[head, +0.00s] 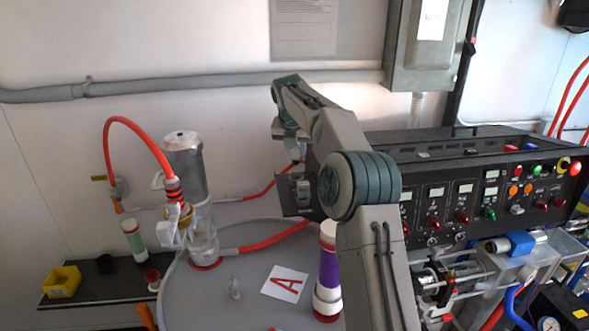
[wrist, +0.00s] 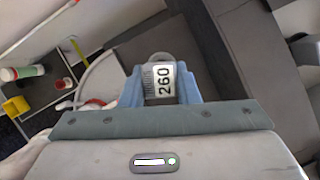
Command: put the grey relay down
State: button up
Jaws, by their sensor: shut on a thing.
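My gripper (wrist: 160,88) is shut on the grey relay (wrist: 160,64), with one blue finger on each side of it. The relay's white label reads 260 and faces the wrist camera. A dark grey surface lies beside and beyond it in the wrist view; I cannot tell whether the relay touches it. In the head view, my arm reaches over to the left end of the black control panel (head: 470,165). A dark bracket (head: 290,208) with small grey parts sits below my wrist there. The relay itself is hard to pick out in that view.
A yellow bin (head: 62,281) stands on the dark shelf (head: 105,285) at left. Pipes and valves crowd the right.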

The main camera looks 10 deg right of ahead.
aim_at(295, 160)
jog(key=shift+w+f, duration=0.1)
jog(key=shift+f, duration=2.7)
jog(key=o, duration=1.1)
jog(key=shift+c, duration=0.2)
jog(key=v, duration=1.2)
jog(key=shift+b, duration=0.45)
